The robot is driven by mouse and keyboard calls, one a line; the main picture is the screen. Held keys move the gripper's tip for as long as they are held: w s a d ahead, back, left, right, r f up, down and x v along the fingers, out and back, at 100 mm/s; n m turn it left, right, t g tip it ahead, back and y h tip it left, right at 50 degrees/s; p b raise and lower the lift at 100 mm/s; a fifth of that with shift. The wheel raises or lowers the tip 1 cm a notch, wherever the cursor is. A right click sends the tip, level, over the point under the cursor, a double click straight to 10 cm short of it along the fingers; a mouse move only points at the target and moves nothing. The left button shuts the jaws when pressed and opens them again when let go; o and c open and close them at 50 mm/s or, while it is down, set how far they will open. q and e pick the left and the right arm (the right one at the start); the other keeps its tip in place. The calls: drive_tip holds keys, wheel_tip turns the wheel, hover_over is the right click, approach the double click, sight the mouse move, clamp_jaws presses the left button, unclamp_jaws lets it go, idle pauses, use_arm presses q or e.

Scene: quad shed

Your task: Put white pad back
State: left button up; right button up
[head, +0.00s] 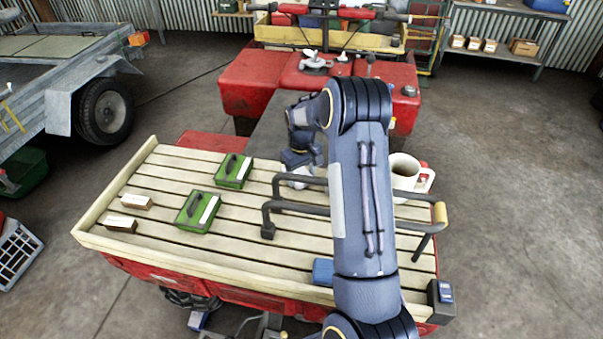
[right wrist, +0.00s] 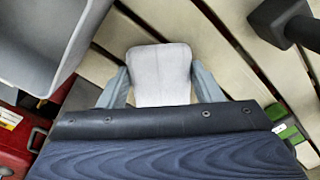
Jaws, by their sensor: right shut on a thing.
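The white pad (right wrist: 160,72) is a pale, rounded block between the two grey fingers of my right gripper (right wrist: 161,88) in the right wrist view. The gripper is shut on it. In the head view my right gripper (head: 302,166) is over the far part of the slatted wooden rack (head: 265,246), left of my arm. A small part of the white pad (head: 299,179) shows below it. I cannot tell whether the pad touches the slats. My left gripper is not in view.
A dark tubular frame (head: 300,208) stands close in front of the gripper. Two green boxes (head: 232,171) (head: 197,212), two small brown boxes (head: 136,201) (head: 120,223) and a blue block (head: 323,271) sit on the rack. The rack has raised edges.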

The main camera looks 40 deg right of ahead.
drive_tip(key=shift+f, duration=0.2)
drive_tip(key=o, duration=0.9)
drive_tip(key=shift+r, duration=0.1)
